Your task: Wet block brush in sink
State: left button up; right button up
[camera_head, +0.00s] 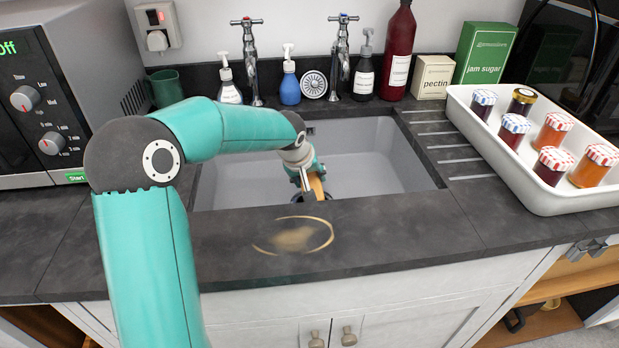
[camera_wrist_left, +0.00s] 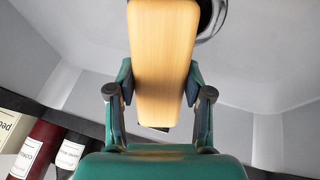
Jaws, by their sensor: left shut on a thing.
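The sink (camera_head: 375,165) is a grey basin set into the dark worktop. My left gripper (camera_head: 308,180) is down inside it, its arm reaching in over the front left. It is shut on the block brush (camera_head: 317,186), whose pale wooden block shows between the fingers. In the left wrist view the brush's wooden block (camera_wrist_left: 163,60) fills the space between the fingers of my left gripper (camera_wrist_left: 160,90). Its bristles are hidden. A dark round drain (camera_wrist_left: 212,18) shows partly behind the block. I cannot tell whether the brush touches the basin floor. My right gripper is not in view.
Two taps (camera_head: 340,60) (camera_head: 249,60) stand behind the sink, with bottles (camera_head: 364,75) beside them. A white tray (camera_head: 540,200) of several jam jars stands right. A microwave (camera_head: 50,90) stands left. A brownish ring stain (camera_head: 293,236) marks the front worktop.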

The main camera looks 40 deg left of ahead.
pick_arm(q)
jog(key=shift+r, duration=0.1)
dwell(0.4)
notch_tip(320, 180, up, 16)
jog(key=p, duration=1)
jog(key=shift+f, duration=0.25)
dwell(2.2)
jog(key=shift+r+p, duration=1.6)
jog(key=shift+r, duration=0.4)
